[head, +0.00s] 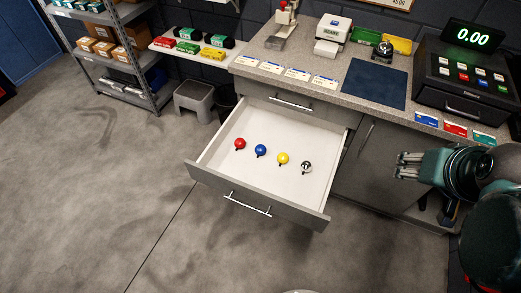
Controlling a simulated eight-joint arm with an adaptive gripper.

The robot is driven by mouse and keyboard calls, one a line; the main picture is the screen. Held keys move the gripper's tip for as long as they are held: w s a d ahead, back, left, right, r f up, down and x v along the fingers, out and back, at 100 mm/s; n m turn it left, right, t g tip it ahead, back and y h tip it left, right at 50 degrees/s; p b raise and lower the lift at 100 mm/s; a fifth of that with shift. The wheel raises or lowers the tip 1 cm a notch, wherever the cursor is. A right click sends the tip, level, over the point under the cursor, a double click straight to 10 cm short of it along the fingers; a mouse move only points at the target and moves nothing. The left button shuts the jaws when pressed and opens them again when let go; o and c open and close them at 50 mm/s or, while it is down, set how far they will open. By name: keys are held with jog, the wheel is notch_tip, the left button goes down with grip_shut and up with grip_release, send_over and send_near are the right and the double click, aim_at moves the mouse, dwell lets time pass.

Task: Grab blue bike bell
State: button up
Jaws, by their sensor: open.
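The blue bike bell (261,150) lies in the open drawer (238,127), between a red bell (240,143) on its left and a yellow bell (283,158) on its right. A chrome bell (306,167) lies furthest right in the same row. My gripper (400,166) is at the right, in front of the cabinet and outside the drawer. It is open, with nothing seen between its fingers, and apart from all the bells.
The drawer front (255,195) with its handle juts into the room. The counter (340,87) above holds a cash register (465,85), a blue mat (375,83), cards and a dark domed bell (383,50). Shelves (110,50) and a grey step stool (195,97) stand left. The floor in front is clear.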

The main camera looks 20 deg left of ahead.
jog(key=w+a+n+g+p, duration=0.2)
jog(key=w+a+n, duration=0.2)
jog(key=w+a, duration=0.6)
jog(key=n+g+p, duration=0.4)
jog(key=n+g, duration=0.1)
jog(key=n, duration=0.7)
send_over(260, 147)
notch_tip(260, 147, down, 31)
jog(key=shift+w+d+f, duration=0.1)
jog(key=shift+d, duration=0.05)
jog(key=shift+a+f, duration=0.25)
jog(key=shift+f, duration=0.1)
jog(key=shift+f, duration=0.15)
jog(key=shift+f+b, duration=0.3)
jog(key=shift+f, duration=0.85)
jog(key=shift+f, duration=0.1)
